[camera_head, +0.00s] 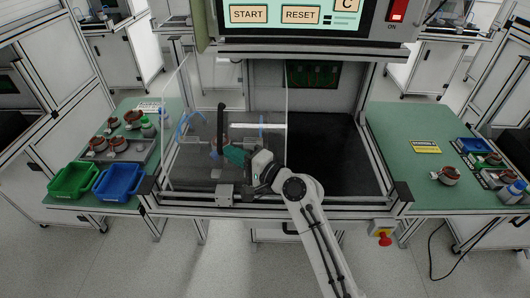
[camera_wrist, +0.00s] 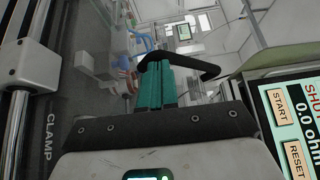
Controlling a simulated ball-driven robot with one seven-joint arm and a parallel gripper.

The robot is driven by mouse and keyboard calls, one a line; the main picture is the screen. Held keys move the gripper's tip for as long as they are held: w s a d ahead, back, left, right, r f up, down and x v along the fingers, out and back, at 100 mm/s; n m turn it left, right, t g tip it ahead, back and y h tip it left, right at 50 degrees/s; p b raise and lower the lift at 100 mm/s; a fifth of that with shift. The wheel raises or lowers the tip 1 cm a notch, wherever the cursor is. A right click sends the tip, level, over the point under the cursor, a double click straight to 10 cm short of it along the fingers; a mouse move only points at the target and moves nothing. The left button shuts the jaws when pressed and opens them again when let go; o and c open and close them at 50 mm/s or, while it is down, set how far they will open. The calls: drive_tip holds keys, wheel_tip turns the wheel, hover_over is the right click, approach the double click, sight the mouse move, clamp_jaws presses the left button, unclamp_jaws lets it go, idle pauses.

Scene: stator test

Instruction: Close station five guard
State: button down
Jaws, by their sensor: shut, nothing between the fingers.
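The station guard (camera_head: 190,95) is a clear panel across the left part of the bench opening in the head view; the right part of the opening is uncovered. A black upright handle (camera_head: 221,118) stands near the middle of the panel. My gripper (camera_head: 232,154) has teal fingers, shut and empty, beside the lower part of the handle, on its right. In the wrist view the closed fingertips (camera_wrist: 154,68) point toward the black handle (camera_wrist: 195,65), which bends across just past them. I cannot tell whether they touch it.
A test console (camera_head: 300,15) with START and RESET hangs above the opening. The left side table holds a green bin (camera_head: 73,181), a blue bin (camera_head: 118,181) and motor parts. The right table holds more parts. A red stop button (camera_head: 384,238) is on the front right. A CLAMP-marked fixture (camera_wrist: 32,65) is close at left in the wrist view.

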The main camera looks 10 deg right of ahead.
sight(220, 153)
drive_tip(key=a, duration=0.1)
drive_tip(key=w+a, duration=0.1)
drive_tip(key=a, duration=0.1)
drive_tip(key=shift+a+r, duration=0.1)
drive_tip(key=shift+a, duration=0.15)
idle(0.4)
